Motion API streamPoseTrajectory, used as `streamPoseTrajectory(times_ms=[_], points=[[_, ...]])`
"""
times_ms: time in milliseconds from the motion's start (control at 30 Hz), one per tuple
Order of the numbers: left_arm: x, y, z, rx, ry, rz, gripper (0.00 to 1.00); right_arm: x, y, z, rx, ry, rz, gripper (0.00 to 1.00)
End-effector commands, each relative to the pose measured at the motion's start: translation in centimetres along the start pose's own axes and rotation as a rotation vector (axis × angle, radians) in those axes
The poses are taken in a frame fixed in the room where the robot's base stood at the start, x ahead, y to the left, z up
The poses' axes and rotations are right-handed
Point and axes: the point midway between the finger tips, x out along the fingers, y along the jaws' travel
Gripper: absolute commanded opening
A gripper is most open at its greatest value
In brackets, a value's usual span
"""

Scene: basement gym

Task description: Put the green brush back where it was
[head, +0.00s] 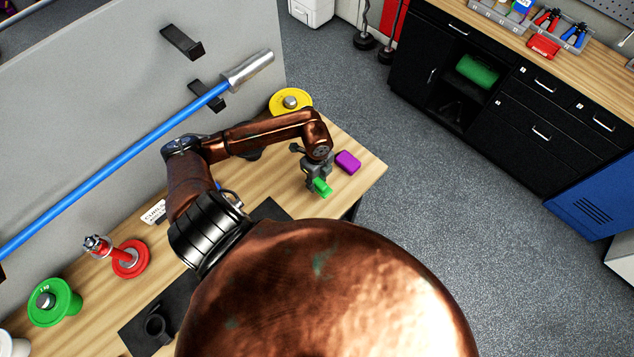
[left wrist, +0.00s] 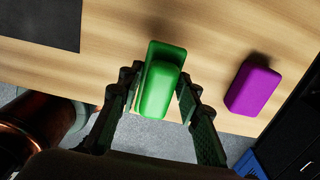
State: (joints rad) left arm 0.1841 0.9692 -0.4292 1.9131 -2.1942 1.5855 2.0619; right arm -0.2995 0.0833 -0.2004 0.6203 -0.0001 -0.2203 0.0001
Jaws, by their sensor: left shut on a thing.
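The green brush (head: 321,188) is between the fingers of my left gripper (head: 315,178), over the right end of the wooden bench (head: 366,178). In the left wrist view the brush (left wrist: 158,90) shows as a lighter green part in front of a darker green block. The left gripper's fingers (left wrist: 158,108) stand on both sides of it, shut on it. I cannot tell whether the brush touches the bench top. My right gripper is not in view.
A purple block (head: 348,161) lies just right of the brush; it also shows in the left wrist view (left wrist: 253,87). A yellow weight plate (head: 291,101) stands behind my arm. A dark mat (left wrist: 42,20) lies left of the brush. The bench's front edge is close.

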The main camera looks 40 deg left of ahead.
Motion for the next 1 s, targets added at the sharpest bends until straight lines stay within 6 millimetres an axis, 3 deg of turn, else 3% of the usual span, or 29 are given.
streamPoseTrajectory(times_ms=[400,767,800,1000], points=[[3.8,-0.6,0.6,0.0,0.0,0.0,0.09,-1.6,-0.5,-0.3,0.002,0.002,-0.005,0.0],[4.4,-0.6,0.5,0.001,0.0,-0.001,0.09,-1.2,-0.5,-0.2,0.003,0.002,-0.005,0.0],[4.4,-0.6,0.5,0.001,0.0,-0.001,0.33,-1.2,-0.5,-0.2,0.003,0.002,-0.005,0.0],[4.3,-0.6,0.5,0.001,0.0,-0.001,0.46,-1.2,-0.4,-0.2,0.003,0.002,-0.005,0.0]])
